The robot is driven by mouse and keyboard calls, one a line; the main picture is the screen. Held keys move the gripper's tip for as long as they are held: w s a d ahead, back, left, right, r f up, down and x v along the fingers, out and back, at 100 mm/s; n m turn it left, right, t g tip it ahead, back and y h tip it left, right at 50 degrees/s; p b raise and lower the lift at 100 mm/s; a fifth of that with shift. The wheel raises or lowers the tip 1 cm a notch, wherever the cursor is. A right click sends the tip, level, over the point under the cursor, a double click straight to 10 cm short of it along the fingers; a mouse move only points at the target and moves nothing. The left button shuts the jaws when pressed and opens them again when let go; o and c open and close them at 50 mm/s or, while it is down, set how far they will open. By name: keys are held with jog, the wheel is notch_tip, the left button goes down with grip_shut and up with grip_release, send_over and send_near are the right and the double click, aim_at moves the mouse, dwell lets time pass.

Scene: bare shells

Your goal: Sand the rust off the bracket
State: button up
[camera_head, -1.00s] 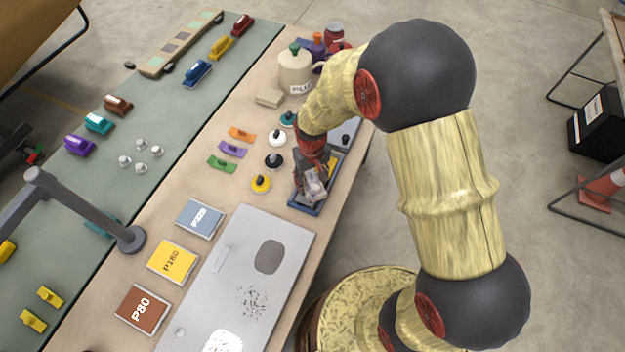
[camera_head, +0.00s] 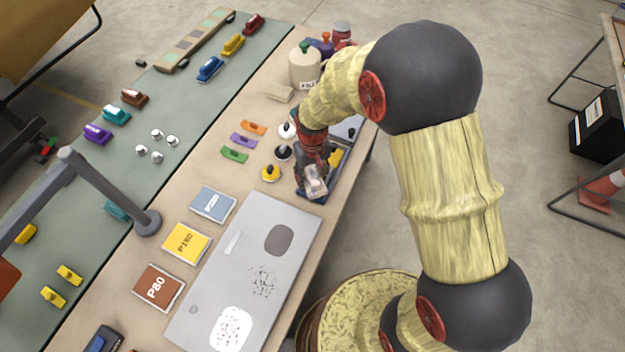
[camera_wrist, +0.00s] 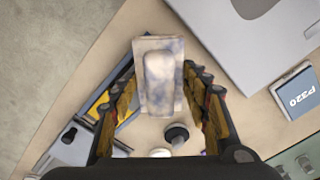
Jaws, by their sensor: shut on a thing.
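My gripper (camera_head: 314,176) is shut on a pale block (camera_wrist: 160,78) with blue-grey mottling and a raised rounded ridge. In the head view the block (camera_head: 316,189) is over the near end of a blue tray (camera_head: 308,197); I cannot tell whether it touches it. Sanding packs lie flat on the bench: brown P80 (camera_head: 157,287), yellow P180 (camera_head: 186,243) and blue-grey P320 (camera_head: 212,205), also in the wrist view (camera_wrist: 298,93). A flat grey metal panel (camera_head: 243,255) bears a dark oval, a speckled patch and a white patch. I cannot pick out a bracket or rust for certain.
Yellow, black and white round knobbed pads (camera_head: 270,173) stand close left of my gripper. Orange, purple and green pieces (camera_head: 243,140) lie beyond. A jug (camera_head: 304,66) stands at the back. Open floor lies right of the bench.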

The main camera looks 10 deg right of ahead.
aim_at(313, 175)
jog(key=shift+r+p, duration=1.2)
jog(key=shift+r, duration=0.85)
jog(key=shift+d, duration=0.1)
